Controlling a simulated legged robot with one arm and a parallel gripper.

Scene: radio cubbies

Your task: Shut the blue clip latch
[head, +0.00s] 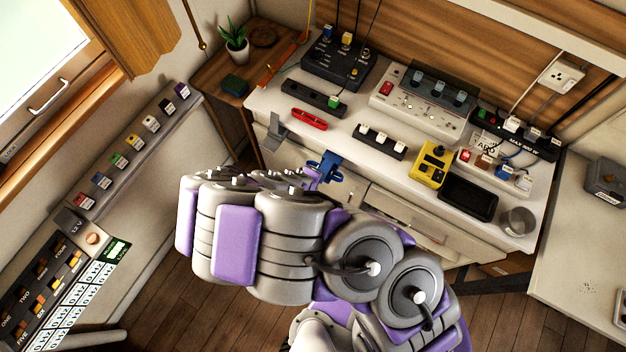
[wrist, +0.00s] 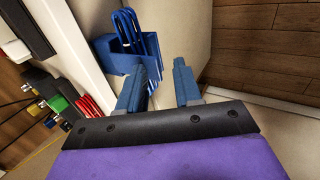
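The blue clip latch (head: 328,164) is at the front edge of the white desk, just beyond my arm in the head view. In the wrist view the blue latch (wrist: 118,58) shows as a block with looped bars standing out from it, on the pale front face. My gripper (wrist: 160,78) has its two blue fingers apart with nothing between them. The latch lies ahead and to the left of the fingers in that view, partly behind the left finger. I cannot tell whether that finger touches it.
On the white desk (head: 270,98) are a red object (head: 309,119), a black strip (head: 314,98), a strip with white switches (head: 380,142) and a yellow box (head: 433,163). A grey bracket (head: 274,132) is left of the latch. Wooden floor is clear below.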

